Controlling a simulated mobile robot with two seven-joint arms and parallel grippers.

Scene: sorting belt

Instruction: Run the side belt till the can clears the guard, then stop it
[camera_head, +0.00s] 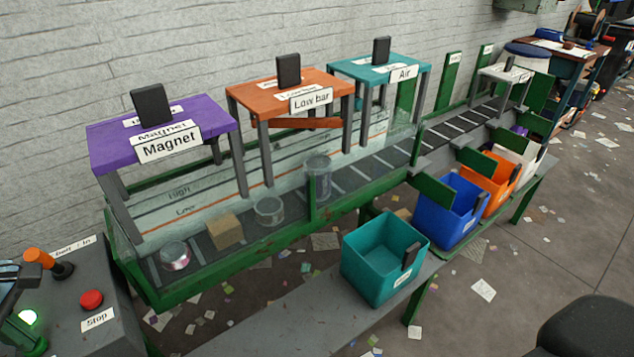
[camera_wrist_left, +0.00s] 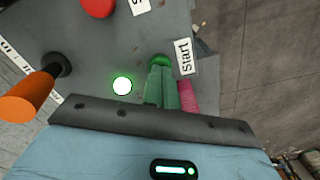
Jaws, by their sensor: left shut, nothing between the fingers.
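My left gripper (camera_wrist_left: 161,76) is shut and empty. Its fingertips are at the green Start button (camera_wrist_left: 159,60) on the grey control box (camera_wrist_left: 100,45) and partly hide it; I cannot tell whether it is pressed. In the head view only part of this gripper (camera_head: 18,335) shows, at the lower left edge. A round can with a pinkish band (camera_head: 175,255) stands at the near left end of the belt (camera_head: 245,245), behind the clear guard panel with a green frame (camera_head: 215,265). The red Stop button (camera_head: 91,299) is on the control box. My right gripper is not in view.
A green lamp (camera_wrist_left: 122,86) is lit, and an orange-handled lever (camera_head: 40,258) stands beside it. A cardboard box (camera_head: 224,230), a clear round container (camera_head: 268,210) and a tall clear cylinder (camera_head: 318,176) are on the belt. A teal bin (camera_head: 380,285) stands in front.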

